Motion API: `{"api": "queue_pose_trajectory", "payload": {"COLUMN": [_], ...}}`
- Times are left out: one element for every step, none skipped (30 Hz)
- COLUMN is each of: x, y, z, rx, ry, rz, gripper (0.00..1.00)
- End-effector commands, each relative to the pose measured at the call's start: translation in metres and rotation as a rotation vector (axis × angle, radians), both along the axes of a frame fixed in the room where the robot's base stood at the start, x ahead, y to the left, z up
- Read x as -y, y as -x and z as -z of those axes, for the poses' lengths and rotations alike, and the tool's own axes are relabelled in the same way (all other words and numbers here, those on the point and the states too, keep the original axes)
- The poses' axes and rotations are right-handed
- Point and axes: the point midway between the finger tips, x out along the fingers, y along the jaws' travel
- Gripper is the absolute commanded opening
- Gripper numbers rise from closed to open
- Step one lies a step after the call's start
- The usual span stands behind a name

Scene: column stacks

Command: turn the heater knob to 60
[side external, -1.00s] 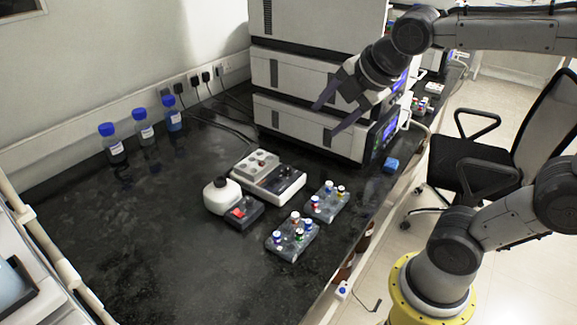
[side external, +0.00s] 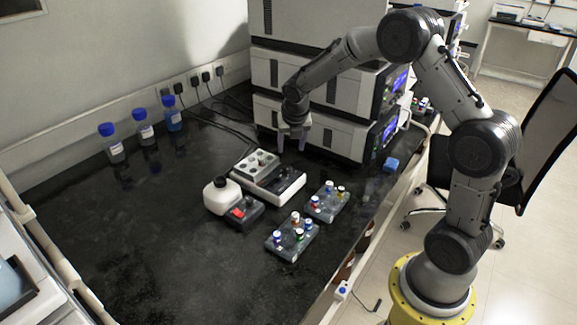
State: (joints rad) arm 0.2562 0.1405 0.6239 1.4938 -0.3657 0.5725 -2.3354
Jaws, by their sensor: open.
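The heater (side external: 268,178) is a white block unit with a grey well plate (side external: 256,165) on top, standing mid-bench. Its front panel faces the lower right, and a small dark spot there (side external: 283,193) may be the knob; it is too small to read any setting. My gripper (side external: 292,145) is open and points down, just behind and to the right of the heater. It appears empty and above the bench, in front of the stacked instruments.
Two vial racks (side external: 293,237) (side external: 327,202) lie to the right and front. Stacked instruments (side external: 310,120) stand close behind my gripper. Blue-capped bottles (side external: 145,132) stand at the back left. The front-left bench is clear.

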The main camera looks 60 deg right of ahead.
Motion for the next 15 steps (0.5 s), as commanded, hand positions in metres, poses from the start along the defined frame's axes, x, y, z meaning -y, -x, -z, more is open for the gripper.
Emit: {"api": "queue_pose_trajectory", "payload": {"x": [0.003,0.004,0.006,0.008,0.009,0.012,0.013,0.015,0.017,0.019,0.02,0.022,0.023,0.024,0.026], "y": [-0.002,-0.004,-0.006,-0.007,-0.009,-0.011,-0.013,-0.014,-0.016,-0.018,-0.02,-0.021,-0.023,-0.024,-0.026], "z": [0.01,0.015,0.023,0.028,0.034,0.041,0.047,0.052,0.059,0.064,0.069,0.076,0.08,0.084,0.089], "rx": [-0.003,-0.003,-0.003,-0.003,-0.003,-0.002,-0.003,-0.003,-0.002,-0.002,-0.002,-0.002,-0.002,0.0,0.0], "ry": [-0.001,-0.001,-0.001,-0.001,-0.001,-0.001,-0.001,-0.001,-0.001,-0.001,-0.001,-0.001,-0.001,0.0,0.0], "rz": [0.001,0.001,0.001,0.002,0.002,0.001,0.0,0.001,0.001,0.002,0.002,0.002,0.001,0.001,0.001], "gripper": [0.61,0.61,0.61,0.61,0.61,0.61,0.61,0.61,0.61,0.61,0.61,0.61,0.61,0.61,0.61]}}
